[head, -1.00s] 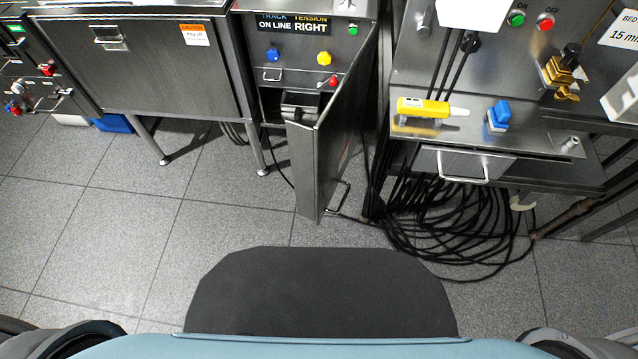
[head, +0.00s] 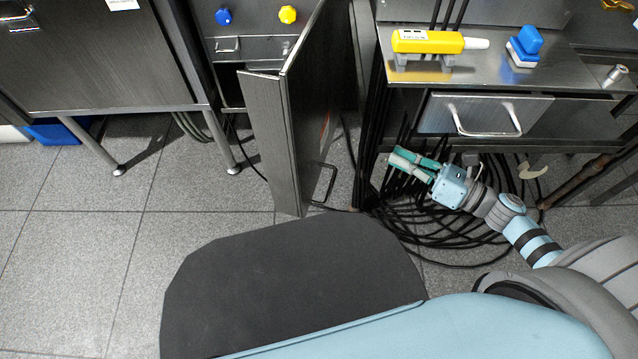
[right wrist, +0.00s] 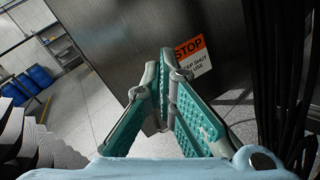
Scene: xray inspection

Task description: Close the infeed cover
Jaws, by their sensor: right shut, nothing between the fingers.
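The infeed cover appears to be the tall grey metal door (head: 308,115) that stands swung open from its cabinet in the head view. It has a bar handle (head: 324,184) low on its right-hand face. In the right wrist view a grey metal panel (right wrist: 225,110) with an orange and white STOP label (right wrist: 192,55) fills the middle; it seems to be the same door. My right gripper (head: 402,162) is to the right of the door, apart from it, with its fingers shut and empty. It also shows in the right wrist view (right wrist: 164,62). My left gripper is out of view.
A steel bench on the right holds a yellow tool (head: 428,41) and a blue block (head: 525,45) above a drawer (head: 470,115). Coiled black cables (head: 425,225) lie on the floor below my right arm.

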